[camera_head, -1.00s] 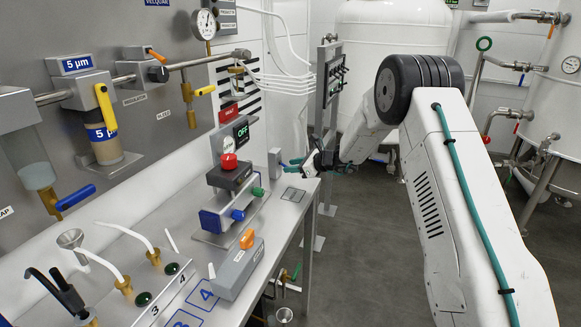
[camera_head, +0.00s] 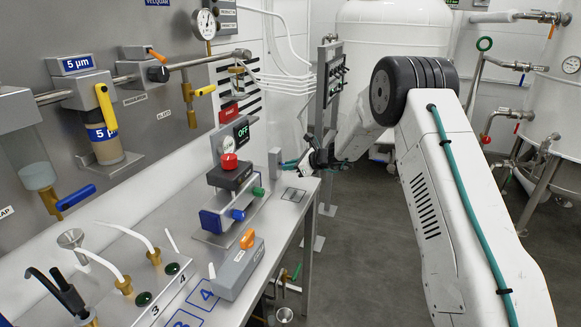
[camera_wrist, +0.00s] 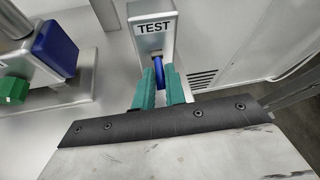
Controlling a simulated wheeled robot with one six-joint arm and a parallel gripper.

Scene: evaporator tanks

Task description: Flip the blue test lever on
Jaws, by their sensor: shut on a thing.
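The blue test lever (camera_wrist: 157,66) hangs from a grey post marked TEST (camera_wrist: 152,27) in the wrist view. My gripper (camera_wrist: 161,88) has its teal fingers on both sides of the lever and is shut on it. The lever cannot be made out there.
A block with a red button (camera_head: 229,162), blue and green parts stands left of the post. A grey box with an orange knob (camera_head: 247,239) is nearer. A dark panel on a stand (camera_head: 328,80) rises behind my gripper. The floor (camera_head: 375,240) right of the bench is clear.

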